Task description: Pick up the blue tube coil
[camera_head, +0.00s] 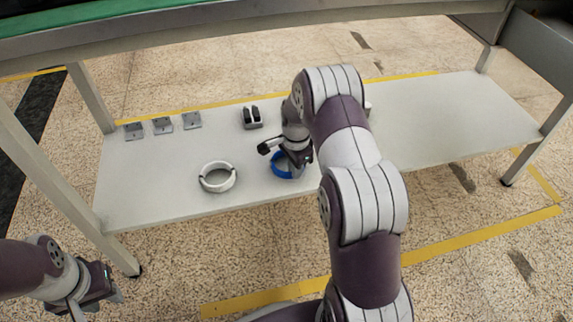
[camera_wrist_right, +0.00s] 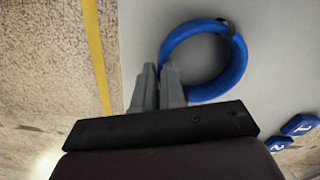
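The blue tube coil (camera_head: 281,170) lies on the white lower shelf, partly hidden by my right gripper (camera_head: 298,160). In the right wrist view the coil (camera_wrist_right: 239,62) is a blue ring with a dark band at its upper right. The fingers of my right gripper (camera_wrist_right: 159,72) stand close together at the coil's lower left edge and overlap it. Whether they are closed on the tube I cannot tell. My left gripper (camera_head: 92,289) is at the lower left, away from the shelf, and its finger opening is unclear.
A white coil (camera_head: 217,190) lies left of the blue one. Several grey brackets (camera_head: 162,126) and a dark clip-like part (camera_head: 251,117) lie behind. The shelf's right side (camera_head: 450,115) is clear; a bench edge (camera_head: 250,35) hangs above.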

